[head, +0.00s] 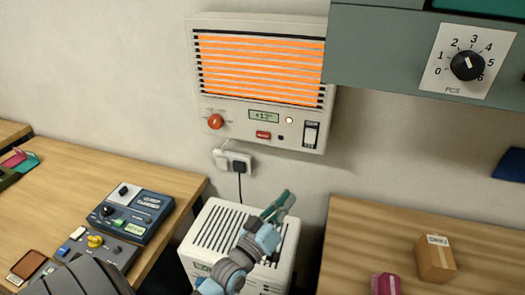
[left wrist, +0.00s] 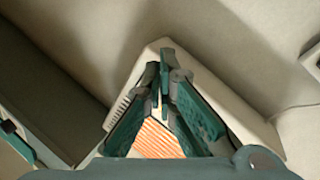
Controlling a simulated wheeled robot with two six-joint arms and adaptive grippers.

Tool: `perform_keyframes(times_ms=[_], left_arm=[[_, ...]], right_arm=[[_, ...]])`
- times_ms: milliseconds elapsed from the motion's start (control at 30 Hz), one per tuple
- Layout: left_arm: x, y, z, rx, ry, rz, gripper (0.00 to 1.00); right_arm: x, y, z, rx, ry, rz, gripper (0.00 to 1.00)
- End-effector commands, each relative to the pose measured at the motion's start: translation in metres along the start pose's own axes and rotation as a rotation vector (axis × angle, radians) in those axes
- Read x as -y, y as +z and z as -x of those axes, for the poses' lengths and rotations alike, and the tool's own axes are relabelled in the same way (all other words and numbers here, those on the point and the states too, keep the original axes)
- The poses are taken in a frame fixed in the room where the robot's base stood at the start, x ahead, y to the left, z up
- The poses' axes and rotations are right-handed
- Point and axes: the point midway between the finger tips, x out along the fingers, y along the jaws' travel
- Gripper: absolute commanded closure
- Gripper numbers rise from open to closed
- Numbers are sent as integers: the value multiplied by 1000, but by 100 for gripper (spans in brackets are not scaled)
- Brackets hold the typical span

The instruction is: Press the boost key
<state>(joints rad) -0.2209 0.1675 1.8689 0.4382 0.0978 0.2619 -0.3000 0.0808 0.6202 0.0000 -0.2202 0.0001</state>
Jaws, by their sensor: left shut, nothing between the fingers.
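A cream wall heater (head: 262,70) with a glowing orange grille hangs on the wall. The key's lettering is too small to read. My left gripper (head: 287,200) is shut and empty, below the panel and apart from the key, in front of a white slatted unit. In the left wrist view the shut fingers (left wrist: 163,68) cover part of the heater (left wrist: 232,100); the key cannot be made out. My right gripper is not in view.
The white slatted unit (head: 205,225) stands between two wooden tables. The left table holds a blue control box (head: 137,213); the right table holds a cardboard box (head: 436,260). A grey cabinet with a dial (head: 467,66) juts out at upper right. A plug (head: 238,166) sits below the heater.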

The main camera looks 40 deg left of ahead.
Motion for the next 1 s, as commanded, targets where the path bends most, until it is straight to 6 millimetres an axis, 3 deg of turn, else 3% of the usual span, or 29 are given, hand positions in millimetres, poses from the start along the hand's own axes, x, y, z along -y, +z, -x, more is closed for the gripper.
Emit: perform_keyframes(times_ms=[33,133,200,300,733,1000], left_arm=[[6,-27,-8,-147,19,59,100],[21,-81,-5,-440,49,161,100],[31,-106,3,-592,62,204,100],[40,-127,15,-727,73,237,100],[44,-134,20,-781,78,245,100],[55,-133,-4,-781,79,245,100]], right_arm=[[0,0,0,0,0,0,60],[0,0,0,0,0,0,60],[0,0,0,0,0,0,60],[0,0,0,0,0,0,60],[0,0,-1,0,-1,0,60],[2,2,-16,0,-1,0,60]])
